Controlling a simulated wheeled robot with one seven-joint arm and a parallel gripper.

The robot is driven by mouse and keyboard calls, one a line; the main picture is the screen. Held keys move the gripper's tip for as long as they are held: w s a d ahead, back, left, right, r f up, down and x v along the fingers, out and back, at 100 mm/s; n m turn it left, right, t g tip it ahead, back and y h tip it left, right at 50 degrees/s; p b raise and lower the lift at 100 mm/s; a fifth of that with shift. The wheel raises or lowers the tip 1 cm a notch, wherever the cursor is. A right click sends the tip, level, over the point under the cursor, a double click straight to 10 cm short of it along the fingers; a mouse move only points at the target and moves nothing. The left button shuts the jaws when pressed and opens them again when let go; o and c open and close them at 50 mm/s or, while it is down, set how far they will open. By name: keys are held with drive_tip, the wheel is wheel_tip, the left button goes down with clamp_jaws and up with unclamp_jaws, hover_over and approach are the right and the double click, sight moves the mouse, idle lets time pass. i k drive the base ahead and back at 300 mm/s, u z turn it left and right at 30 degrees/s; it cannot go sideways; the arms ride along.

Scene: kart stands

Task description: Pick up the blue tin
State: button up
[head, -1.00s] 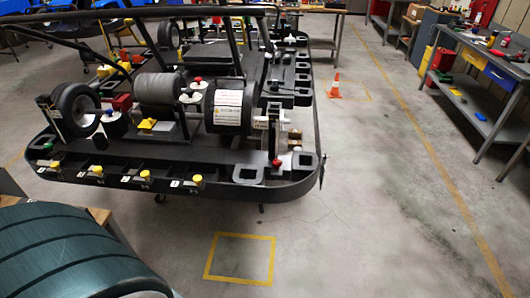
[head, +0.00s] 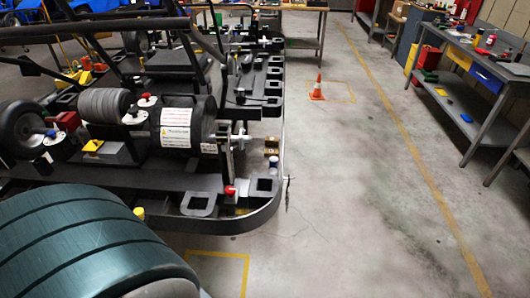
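I cannot clearly make out a blue tin. A small flat blue thing (head: 467,117) lies on the lower shelf of the right workbench; it is too small to tell whether it is a tin. My gripper is not in view, so I cannot see whether it is open or holds anything.
The workbench (head: 482,52) stands at the right with bottles and small items on top and a blue drawer (head: 487,77) under it. A black kart frame (head: 110,172) fills the left. An orange cone (head: 317,88) stands mid-floor. The floor (head: 350,190) between is clear.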

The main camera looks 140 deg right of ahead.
sight(273, 161)
drive_tip(key=k, duration=0.75)
drive_tip(key=z, duration=4.85)
drive_tip(key=k, duration=0.65)
drive_tip(key=z, duration=0.7)
drive_tip(key=i, duration=0.7)
drive_tip(key=z, duration=0.95)
drive_tip(key=i, duration=0.9)
drive_tip(key=z, duration=0.05)
